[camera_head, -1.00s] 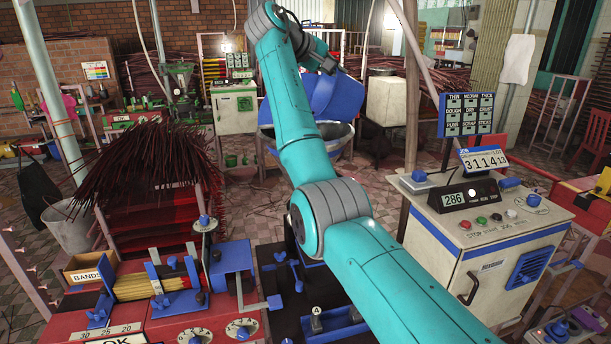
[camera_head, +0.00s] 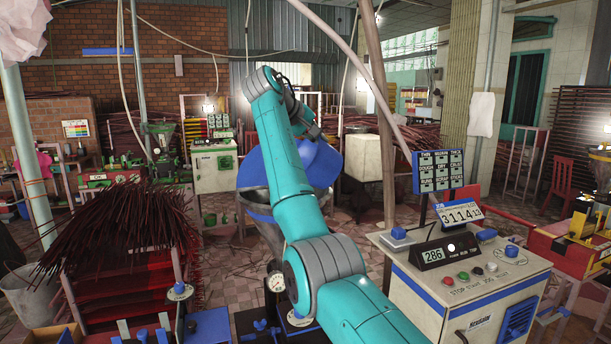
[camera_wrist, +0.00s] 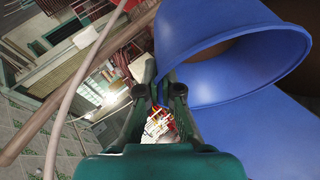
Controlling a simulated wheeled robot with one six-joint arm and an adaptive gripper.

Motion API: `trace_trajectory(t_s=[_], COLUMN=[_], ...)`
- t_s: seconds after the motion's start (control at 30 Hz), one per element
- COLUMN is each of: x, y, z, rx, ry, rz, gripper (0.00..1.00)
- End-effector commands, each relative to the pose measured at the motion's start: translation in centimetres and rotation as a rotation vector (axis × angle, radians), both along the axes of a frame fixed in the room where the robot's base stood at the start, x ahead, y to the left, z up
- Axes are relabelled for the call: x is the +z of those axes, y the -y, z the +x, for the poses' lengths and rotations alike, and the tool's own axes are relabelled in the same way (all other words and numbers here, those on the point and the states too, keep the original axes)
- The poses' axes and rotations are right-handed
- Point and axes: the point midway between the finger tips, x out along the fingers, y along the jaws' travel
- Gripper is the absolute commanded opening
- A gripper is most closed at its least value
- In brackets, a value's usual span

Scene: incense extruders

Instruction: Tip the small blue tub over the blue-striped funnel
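The small blue tub (camera_head: 318,160) hangs tilted beyond my arm in the head view, over the funnel. It fills the right of the wrist view (camera_wrist: 220,35), with its curved rim and opening turned to the right. The grey funnel (camera_head: 262,203) with a blue band stands below the tub, partly hidden by my arm. My gripper (camera_wrist: 162,88) has its fingertips close together at the tub's left edge, apparently pinching its wall. In the head view my gripper (camera_head: 314,131) is small and partly hidden at the tub's upper edge. A brown surface shows past the opening; I cannot tell what it is.
A control cabinet (camera_head: 470,285) with a display and a label board (camera_head: 438,171) stands at the right. A pale pole (camera_head: 380,110) rises behind my arm. A rack of dark red sticks (camera_head: 125,225) stands at the left. A whitish block (camera_head: 362,157) is behind the tub.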

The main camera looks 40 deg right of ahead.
Motion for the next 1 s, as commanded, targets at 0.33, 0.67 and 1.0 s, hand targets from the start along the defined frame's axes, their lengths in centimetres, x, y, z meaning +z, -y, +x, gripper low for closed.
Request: trace_trajectory(t_s=[0.33,0.67,1.0], x=[0.1,0.5,0.7], y=[2.3,3.7,4.1], z=[-0.3,-1.0,-1.5], rx=[0.003,0.003,0.003], ry=[0.075,0.146,0.175], rz=[0.195,0.41,0.515], gripper=[0.0,0.0,0.0])
